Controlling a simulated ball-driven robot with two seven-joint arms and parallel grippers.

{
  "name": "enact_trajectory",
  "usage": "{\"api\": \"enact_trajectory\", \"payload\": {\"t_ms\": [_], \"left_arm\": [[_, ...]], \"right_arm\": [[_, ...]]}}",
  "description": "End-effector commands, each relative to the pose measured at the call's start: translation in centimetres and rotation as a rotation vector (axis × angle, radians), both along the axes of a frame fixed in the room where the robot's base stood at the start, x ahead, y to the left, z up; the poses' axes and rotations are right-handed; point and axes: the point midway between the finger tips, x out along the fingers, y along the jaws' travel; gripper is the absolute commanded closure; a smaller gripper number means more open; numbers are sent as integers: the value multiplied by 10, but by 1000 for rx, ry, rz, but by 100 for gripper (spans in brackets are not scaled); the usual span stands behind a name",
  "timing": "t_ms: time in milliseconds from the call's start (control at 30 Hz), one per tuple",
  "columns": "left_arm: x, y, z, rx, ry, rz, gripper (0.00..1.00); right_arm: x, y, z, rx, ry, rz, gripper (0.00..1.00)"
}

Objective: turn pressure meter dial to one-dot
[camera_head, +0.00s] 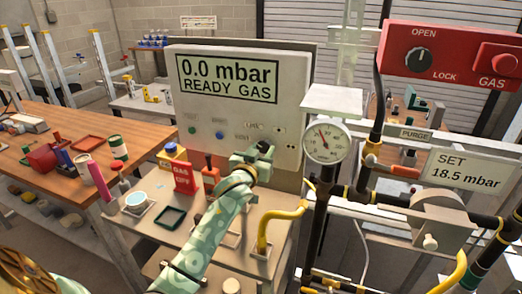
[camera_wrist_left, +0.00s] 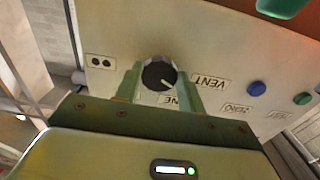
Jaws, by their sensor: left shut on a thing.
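The pressure meter (camera_head: 180,95) is a pale upright panel; its display reads "0.0 mbar READY GAS". Its black dial (camera_wrist_left: 153,75) shows in the left wrist view, with a white pointer mark toward the lower right of that picture. My left gripper (camera_head: 264,150) reaches the panel's lower right and hides the dial in the head view. In the left wrist view its green fingers (camera_wrist_left: 160,84) are shut on the dial's two sides. A two-dot label (camera_wrist_left: 100,61) is left of the dial there. My right gripper is not in view.
Blue (camera_wrist_left: 257,88) and green (camera_wrist_left: 302,98) buttons are on the same panel. A round gauge (camera_head: 326,142) and black pipes stand close to the right of my left gripper.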

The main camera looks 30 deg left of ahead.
Motion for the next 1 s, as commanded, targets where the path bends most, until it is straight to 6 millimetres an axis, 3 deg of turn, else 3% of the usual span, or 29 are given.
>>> {"api": "enact_trajectory", "payload": {"t_ms": [400, 1000], "left_arm": [[-1, 1, 3, 332, 81, -1, 84], [-1, 2, 2, 889, 215, -1, 84]], "right_arm": [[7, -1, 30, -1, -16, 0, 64], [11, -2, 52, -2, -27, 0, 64]]}}
